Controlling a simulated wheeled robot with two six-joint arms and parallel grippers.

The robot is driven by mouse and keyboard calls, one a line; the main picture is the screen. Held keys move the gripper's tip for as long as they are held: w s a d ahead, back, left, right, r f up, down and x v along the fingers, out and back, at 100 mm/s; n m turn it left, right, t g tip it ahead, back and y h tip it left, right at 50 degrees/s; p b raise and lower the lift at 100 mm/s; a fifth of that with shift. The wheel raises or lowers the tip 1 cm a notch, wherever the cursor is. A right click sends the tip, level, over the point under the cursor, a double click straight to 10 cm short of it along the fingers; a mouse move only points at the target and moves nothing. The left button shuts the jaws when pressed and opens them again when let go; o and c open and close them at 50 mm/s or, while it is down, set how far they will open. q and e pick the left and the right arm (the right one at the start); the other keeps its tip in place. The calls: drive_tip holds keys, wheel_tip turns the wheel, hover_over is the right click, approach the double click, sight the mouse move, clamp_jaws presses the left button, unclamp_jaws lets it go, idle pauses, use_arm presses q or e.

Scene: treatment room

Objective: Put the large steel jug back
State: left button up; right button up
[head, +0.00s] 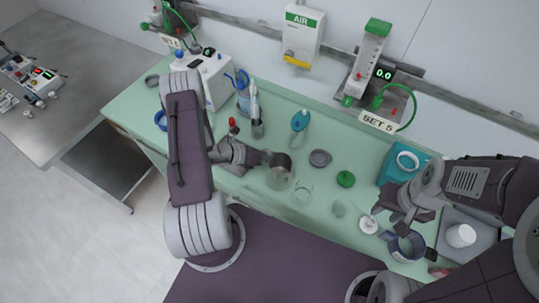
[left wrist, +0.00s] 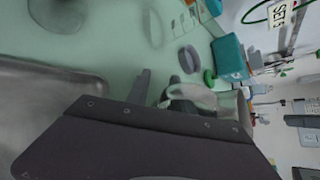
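In the left wrist view a pale grey rounded thing, probably the jug (left wrist: 203,99), shows beside the fingertips (left wrist: 160,87). The fingers look apart there, but whether they hold the handle or wall is hidden. My right gripper (head: 394,217) is open above the right part of the bench, just over a blue-rimmed round thing (head: 418,244).
A clear glass vessel (head: 303,191), a grey ring-like dish (head: 320,158) and a green lid (head: 346,179) stand close right of the jug. A teal-capped bottle (head: 300,122) is behind. A teal box (head: 392,171) and a tray (head: 483,238) crowd the right.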

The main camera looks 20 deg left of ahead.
use_arm(q)
drive_tip(key=b+v, duration=0.1)
drive_tip(key=v, duration=1)
drive_tip(key=s+d+r+m+g+y+b, duration=0.1)
drive_tip(key=s+d+r+m+g+y, duration=0.1)
drive_tip(key=m, duration=0.9)
drive_tip(key=s+d+r+m+g+y+b, duration=0.1)
drive_tip(key=s+d+r+m+g+y, duration=0.1)
drive_tip(key=m, duration=1)
drive_tip(key=s+d+r+m+g+y, duration=0.2)
drive_tip(key=s+d+r+m+y, duration=0.1)
drive_tip(key=m, duration=0.8)
drive_tip(key=shift+d+g+y+b, duration=0.3)
drive_tip(key=shift+d+y+b, duration=0.1)
drive_tip(key=shift+d+y, duration=0.4)
